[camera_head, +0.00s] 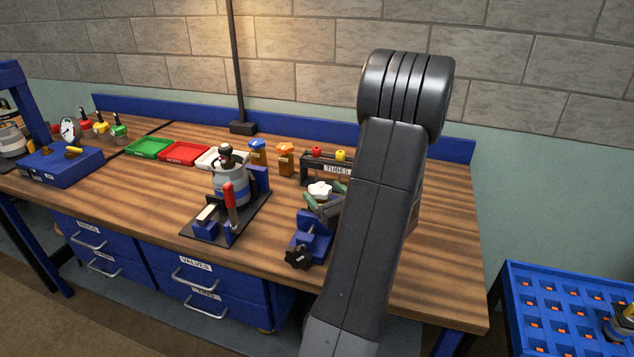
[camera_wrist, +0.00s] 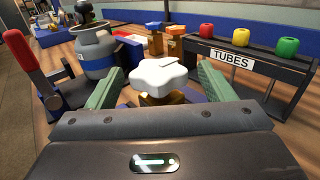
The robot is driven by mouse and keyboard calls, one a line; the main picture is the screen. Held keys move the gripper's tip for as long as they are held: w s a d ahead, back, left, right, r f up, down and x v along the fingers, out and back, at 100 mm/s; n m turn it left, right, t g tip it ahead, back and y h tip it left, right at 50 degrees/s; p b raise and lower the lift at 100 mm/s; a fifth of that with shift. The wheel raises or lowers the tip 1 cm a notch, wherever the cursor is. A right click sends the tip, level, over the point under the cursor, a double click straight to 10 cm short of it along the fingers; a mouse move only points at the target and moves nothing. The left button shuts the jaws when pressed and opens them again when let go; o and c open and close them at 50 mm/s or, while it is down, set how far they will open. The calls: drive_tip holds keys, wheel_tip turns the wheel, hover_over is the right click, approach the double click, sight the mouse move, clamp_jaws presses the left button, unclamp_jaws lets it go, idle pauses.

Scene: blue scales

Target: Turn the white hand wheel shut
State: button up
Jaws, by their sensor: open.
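The white hand wheel (camera_wrist: 158,76) is a lobed knob on a brass-coloured valve body (camera_wrist: 160,99) in the middle of the wrist view. In the head view the wheel (camera_head: 320,189) stands above a blue vise (camera_head: 310,236) with a black knob at its front. My gripper (camera_wrist: 157,82) is open, with one green finger on each side of the wheel and a visible gap at both sides. I see no contact with the wheel. The lower valve body is partly hidden behind my gripper's front edge in the wrist view.
A grey-blue gas cylinder (camera_head: 231,186) and a red-handled clamp (camera_head: 229,200) stand left of the wheel. Right behind it is a TUBES rack (camera_head: 330,171) with coloured caps. Orange-and-blue valves (camera_head: 285,157) and trays (camera_head: 184,153) lie farther back. The right bench end is largely clear.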

sight(314, 184)
drive_tip(key=shift+p+x, duration=0.35)
drive_tip(key=shift+x, duration=1.8)
drive_tip(key=shift+a, duration=0.1)
drive_tip(key=shift+c, duration=0.2)
drive_tip(key=c, duration=0.9)
